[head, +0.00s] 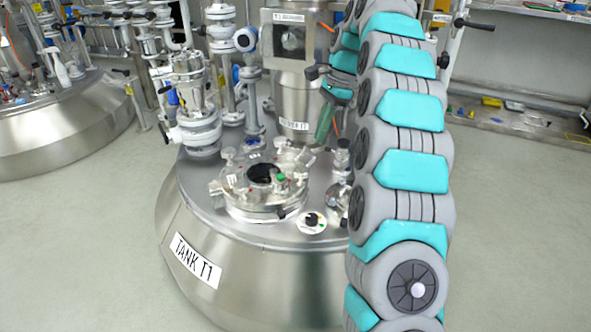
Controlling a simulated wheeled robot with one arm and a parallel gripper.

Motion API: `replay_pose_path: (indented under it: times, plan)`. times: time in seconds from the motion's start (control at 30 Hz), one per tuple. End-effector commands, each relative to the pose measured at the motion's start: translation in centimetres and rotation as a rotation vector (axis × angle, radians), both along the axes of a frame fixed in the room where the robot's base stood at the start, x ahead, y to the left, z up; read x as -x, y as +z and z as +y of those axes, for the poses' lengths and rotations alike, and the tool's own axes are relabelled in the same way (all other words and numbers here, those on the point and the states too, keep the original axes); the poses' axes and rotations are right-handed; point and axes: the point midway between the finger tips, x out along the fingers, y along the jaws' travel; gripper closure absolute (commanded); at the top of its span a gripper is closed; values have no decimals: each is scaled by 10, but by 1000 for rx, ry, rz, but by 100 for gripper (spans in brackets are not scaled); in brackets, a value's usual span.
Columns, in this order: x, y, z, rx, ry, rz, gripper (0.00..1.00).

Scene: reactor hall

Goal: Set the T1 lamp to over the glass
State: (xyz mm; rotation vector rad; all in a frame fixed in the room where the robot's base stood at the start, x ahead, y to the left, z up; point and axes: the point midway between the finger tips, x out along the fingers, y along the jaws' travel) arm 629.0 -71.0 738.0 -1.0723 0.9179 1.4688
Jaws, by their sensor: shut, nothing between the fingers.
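The tank (215,225) labelled TANK T1 stands in the middle. On its top is a round bolted cover (237,200) with a dark round opening or glass (262,173) at its centre. A green-topped knob (279,178) sits at its right edge. I cannot tell which fitting is the T1 lamp. A small metal fitting with a dark top (342,155) stands right of the cover, partly behind my arm. My gripper (326,138) seems to hang at the arm's far end, above the tank top and right of the cover. It is shut and empty, small and partly hidden.
Another tank (60,140) is at left. A shelf (520,120) is at right. The floor on both sides is clear.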

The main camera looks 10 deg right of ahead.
Motion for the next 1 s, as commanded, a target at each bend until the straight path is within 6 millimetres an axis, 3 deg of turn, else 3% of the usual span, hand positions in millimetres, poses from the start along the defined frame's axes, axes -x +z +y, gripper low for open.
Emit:
replay_pose_path:
  times: [0.27,1.0]
  plan:
    - [0,-7,2,0,2,-1,100]
    - [7,-97,35,-1,5,2,100]
